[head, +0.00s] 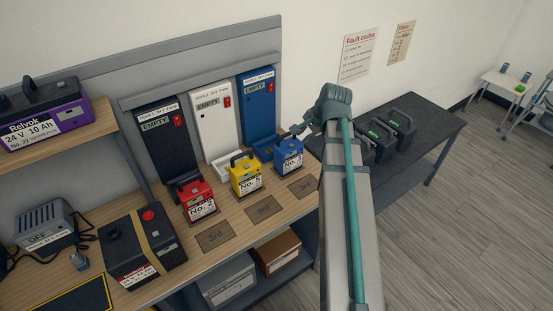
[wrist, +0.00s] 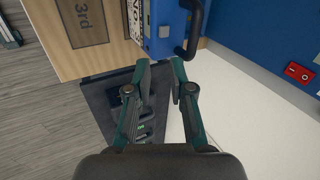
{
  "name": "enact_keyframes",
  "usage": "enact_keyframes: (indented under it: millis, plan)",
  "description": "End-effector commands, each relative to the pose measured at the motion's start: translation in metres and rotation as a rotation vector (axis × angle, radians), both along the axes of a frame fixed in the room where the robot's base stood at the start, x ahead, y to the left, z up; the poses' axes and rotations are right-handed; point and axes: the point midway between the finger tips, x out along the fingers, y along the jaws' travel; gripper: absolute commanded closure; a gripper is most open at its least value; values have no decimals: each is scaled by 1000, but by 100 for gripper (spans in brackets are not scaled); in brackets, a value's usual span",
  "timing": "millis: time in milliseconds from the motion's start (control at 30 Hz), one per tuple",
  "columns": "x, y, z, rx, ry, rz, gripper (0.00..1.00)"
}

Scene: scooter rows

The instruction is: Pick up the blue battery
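The blue battery (head: 289,158) stands upright on the wooden bench at the right end of a row of three batteries. My gripper (head: 299,130) is just above and to the right of it in the head view, partly hiding its top. In the wrist view the blue battery (wrist: 165,38) is at the top, with its black handle (wrist: 194,32) on its right side. My gripper (wrist: 161,68) is open and empty there, its fingertips just short of the battery and apart from the handle.
A yellow battery (head: 245,177) and a red battery (head: 197,201) stand left of it. Blue (head: 258,110), white (head: 213,125) and black (head: 167,145) docks rise behind. A dark table (head: 437,122) with black batteries lies right. Marked bench pads in front (head: 263,207) are bare.

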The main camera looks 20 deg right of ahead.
Motion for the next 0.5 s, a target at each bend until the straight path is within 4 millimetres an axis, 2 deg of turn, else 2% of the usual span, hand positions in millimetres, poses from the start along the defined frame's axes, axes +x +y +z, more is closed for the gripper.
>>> enact_keyframes:
  millis: [33, 100, 200, 333, 500]
  plan:
    - [4, 3, 14, 12, -31, -28, 78]
    - [9, 6, 27, 31, -62, -60, 78]
    - [13, 8, 35, 46, -83, -86, 78]
    - [20, 9, 30, 53, -89, -94, 78]
    - [32, 12, 11, 53, -86, -92, 78]
